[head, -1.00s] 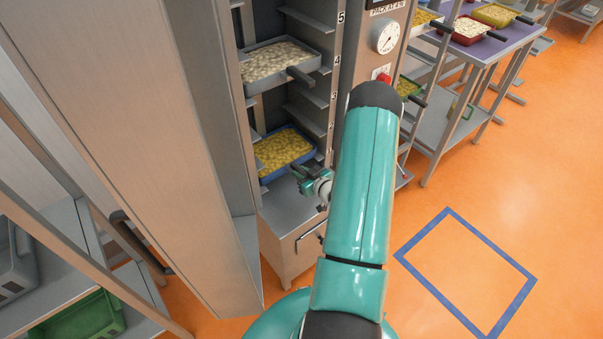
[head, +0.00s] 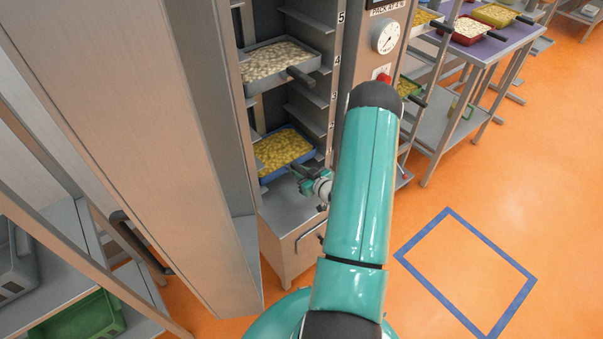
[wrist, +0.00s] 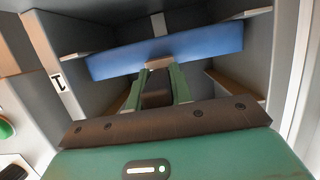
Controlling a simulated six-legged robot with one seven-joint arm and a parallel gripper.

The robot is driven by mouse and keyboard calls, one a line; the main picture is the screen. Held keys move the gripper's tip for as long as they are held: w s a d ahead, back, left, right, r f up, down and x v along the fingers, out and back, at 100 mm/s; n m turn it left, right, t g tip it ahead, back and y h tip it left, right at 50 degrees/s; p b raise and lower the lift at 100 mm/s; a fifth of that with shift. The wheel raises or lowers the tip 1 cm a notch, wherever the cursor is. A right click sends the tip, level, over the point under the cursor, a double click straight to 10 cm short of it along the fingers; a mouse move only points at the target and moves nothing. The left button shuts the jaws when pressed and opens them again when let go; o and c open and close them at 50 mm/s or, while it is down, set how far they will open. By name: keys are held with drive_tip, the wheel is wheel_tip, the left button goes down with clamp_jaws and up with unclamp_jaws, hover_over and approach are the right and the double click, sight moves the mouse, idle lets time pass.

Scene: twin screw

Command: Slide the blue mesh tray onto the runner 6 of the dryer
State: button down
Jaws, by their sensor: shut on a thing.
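The blue mesh tray (head: 284,148), filled with yellow pieces, is inside the dryer (head: 346,62) near the bottom, in the head view. In the wrist view the tray's blue front wall (wrist: 200,47) spans the bay, slightly tilted in the picture, near a label that reads 1. My gripper (head: 303,180) is in front of the tray, shut on its dark handle (wrist: 157,92). Whether the tray rests on runners or is held just above them I cannot tell. Runner 6 is not visible in the head view; the highest label I see is 5.
A grey tray (head: 280,65) of pale pieces sits around level 4, its handle sticking out. The open dryer door (head: 120,130) stands on the left. A shelf with a green crate (head: 85,318) is at lower left. Open orange floor lies right, with a blue outlined square (head: 466,272).

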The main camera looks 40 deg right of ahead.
drive_tip(key=shift+r, duration=0.75)
drive_tip(key=shift+s, duration=0.1)
drive_tip(key=shift+s+a, duration=0.15)
drive_tip(key=shift+s, duration=1.05)
drive_tip(key=shift+s+a, duration=0.15)
drive_tip(key=shift+s, duration=1.05)
drive_tip(key=s+a, duration=0.2)
drive_tip(key=s, duration=1.5)
drive_tip(key=shift+d, duration=0.1)
